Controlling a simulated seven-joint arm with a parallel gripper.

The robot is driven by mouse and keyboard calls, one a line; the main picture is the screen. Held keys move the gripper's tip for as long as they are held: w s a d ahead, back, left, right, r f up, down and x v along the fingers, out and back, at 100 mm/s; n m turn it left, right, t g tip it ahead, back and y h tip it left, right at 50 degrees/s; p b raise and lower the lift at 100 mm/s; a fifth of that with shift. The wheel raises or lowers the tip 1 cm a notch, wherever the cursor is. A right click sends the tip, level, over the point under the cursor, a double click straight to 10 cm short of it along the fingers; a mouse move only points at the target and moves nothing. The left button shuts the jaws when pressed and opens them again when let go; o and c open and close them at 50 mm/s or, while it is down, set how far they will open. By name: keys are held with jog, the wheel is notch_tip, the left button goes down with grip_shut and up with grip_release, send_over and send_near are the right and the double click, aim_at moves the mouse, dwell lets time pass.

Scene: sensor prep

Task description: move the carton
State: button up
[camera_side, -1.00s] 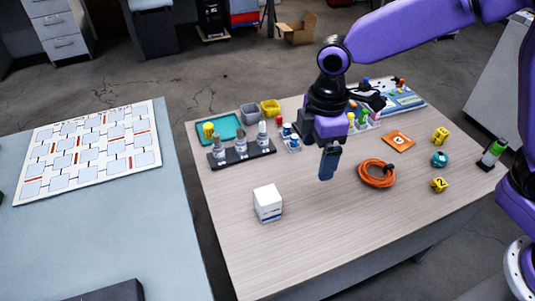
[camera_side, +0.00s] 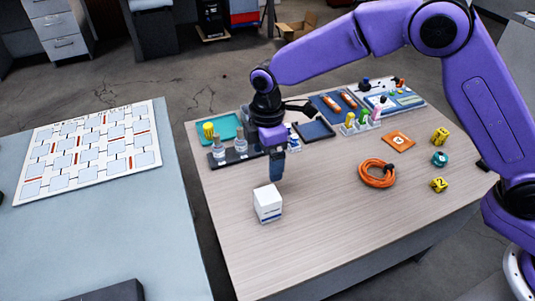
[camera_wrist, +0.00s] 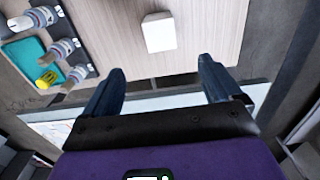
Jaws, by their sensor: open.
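The carton (camera_side: 268,204) is a small white box with a dark stripe low on its side. It stands upright on the wooden table, left of the middle. My gripper (camera_side: 277,173) is above and just behind it in the side view, apart from it. In the wrist view the carton (camera_wrist: 159,33) lies beyond the two fingertips, near the middle top. There my gripper (camera_wrist: 160,72) has its fingers wide apart with nothing between them.
A dark rack (camera_side: 240,158) with white bottles stands behind the carton, near a teal tray (camera_side: 222,128). An orange cable coil (camera_side: 377,173) and an orange card (camera_side: 398,141) lie to the right. The table in front of the carton is clear.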

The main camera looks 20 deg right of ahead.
aim_at(267, 195)
jog(key=shift+f, duration=0.1)
notch_tip(267, 195, down, 17)
jog(key=shift+f, duration=0.1)
dwell(0.7)
jog(key=c, duration=1.1)
jog(key=shift+d, duration=10)
jog(key=o, duration=1.2)
